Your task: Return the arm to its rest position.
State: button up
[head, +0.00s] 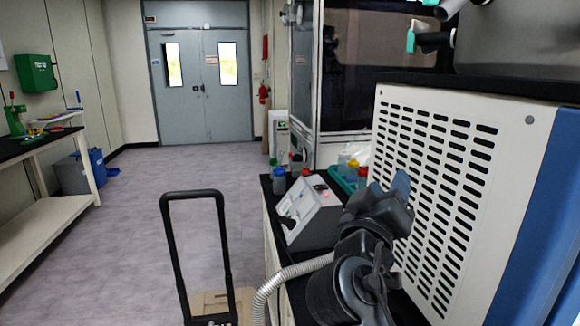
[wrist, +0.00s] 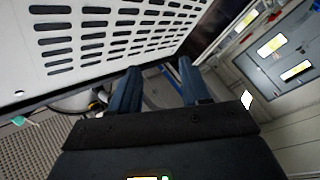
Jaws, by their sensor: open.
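My arm reaches up from the lower right of the head view, beside the vented side panel of the freeze dryer (head: 432,190). My gripper (head: 402,184) is at its upper end, close to the panel in the picture; I cannot tell the exact gap. In the wrist view my gripper (wrist: 158,72) shows two blue fingers set apart, with nothing between them. The vented panel (wrist: 110,35) fills the upper left of that view.
A grey-white bench device (head: 312,214) and bottles (head: 279,180) stand on the dark counter left of my arm. A black-handled cart (head: 195,194) stands on the floor. Open floor (head: 140,215) lies to the left, towards the grey double doors (head: 200,90).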

jog(key=s+f+n+y, duration=0.1)
jog(key=s+f+y, duration=0.2)
jog(key=s+f, duration=0.3)
jog(key=s+d+f+n+g+y, duration=0.1)
jog(key=s+f+y, duration=0.2)
jog(key=s+f, duration=0.4)
jog(key=s+d+f+n+y, duration=0.1)
jog(key=s+f+y, duration=0.1)
jog(key=s+f, duration=0.5)
jog(key=shift+s+d+f+n+g+y, duration=0.1)
jog(key=shift+f+n+g+y, duration=0.1)
jog(key=shift+f, duration=1)
jog(key=shift+d+f+n+g+y, duration=0.1)
jog(key=shift+f+n+g+y, duration=0.1)
jog(key=shift+f, duration=0.95)
jog(key=s+d+m+b, duration=0.1)
jog(key=s+m, duration=0.1)
jog(key=s, duration=1.2)
jog(key=s+d+r+m+g+y+b, duration=0.1)
jog(key=s+d+m+b, duration=0.1)
jog(key=s, duration=1.2)
jog(key=shift+s+m, duration=0.4)
jog(key=shift+m, duration=0.3)
